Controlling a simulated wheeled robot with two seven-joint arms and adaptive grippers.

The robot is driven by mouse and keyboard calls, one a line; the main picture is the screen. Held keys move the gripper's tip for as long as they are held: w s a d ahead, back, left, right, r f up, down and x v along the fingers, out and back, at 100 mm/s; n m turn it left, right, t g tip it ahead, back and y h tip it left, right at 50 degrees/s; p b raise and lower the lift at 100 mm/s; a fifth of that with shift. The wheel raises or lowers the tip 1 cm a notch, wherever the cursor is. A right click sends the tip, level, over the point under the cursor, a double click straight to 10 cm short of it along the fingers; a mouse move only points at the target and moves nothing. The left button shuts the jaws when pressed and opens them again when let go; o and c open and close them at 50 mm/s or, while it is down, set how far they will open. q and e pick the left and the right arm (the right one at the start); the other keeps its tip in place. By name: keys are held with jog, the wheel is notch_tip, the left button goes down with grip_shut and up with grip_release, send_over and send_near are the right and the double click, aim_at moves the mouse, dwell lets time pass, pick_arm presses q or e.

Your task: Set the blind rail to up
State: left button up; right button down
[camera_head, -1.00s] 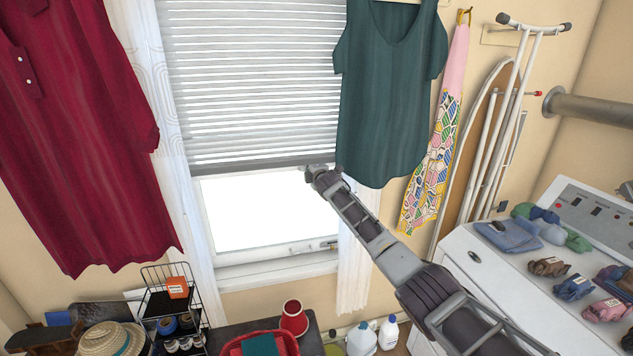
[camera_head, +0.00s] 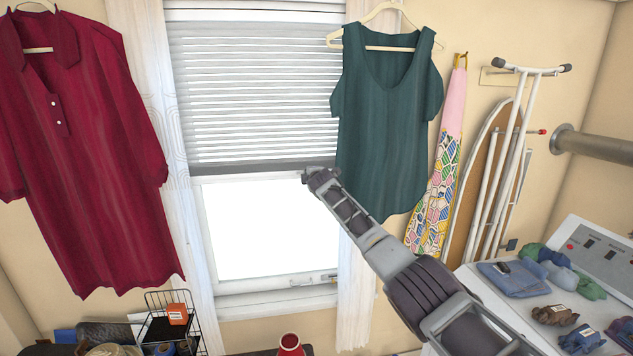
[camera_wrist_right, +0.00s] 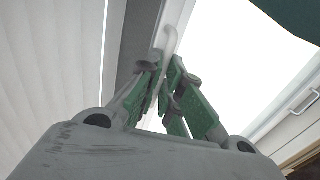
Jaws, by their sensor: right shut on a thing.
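The window blind (camera_head: 255,95) is partly lowered, with bright bare glass below it. Its grey bottom rail (camera_head: 250,168) spans the window, slightly sloped in the picture. My right gripper (camera_head: 312,174) is at the right end of the rail, in front of the window. In the right wrist view, the green-padded fingers (camera_wrist_right: 168,90) of that gripper are closed around a pale hooked tab (camera_wrist_right: 170,42) beside the grey rail (camera_wrist_right: 138,40). The fingers hide part of the tab. My left gripper is out of view.
A teal top (camera_head: 390,120) hangs just right of my right gripper, close to my arm. A red dress (camera_head: 95,150) hangs left of the window. White curtains (camera_head: 180,200) flank the glass. An ironing board (camera_head: 480,180) leans at the right. The space below the rail is clear.

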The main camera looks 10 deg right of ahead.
jog(key=shift+r, duration=1)
jog(key=c, duration=1.6)
grip_release()
jog(key=shift+f, duration=0.1)
jog(key=shift+s, duration=0.15)
jog(key=shift+s, duration=0.2)
jog(key=v, duration=1.1)
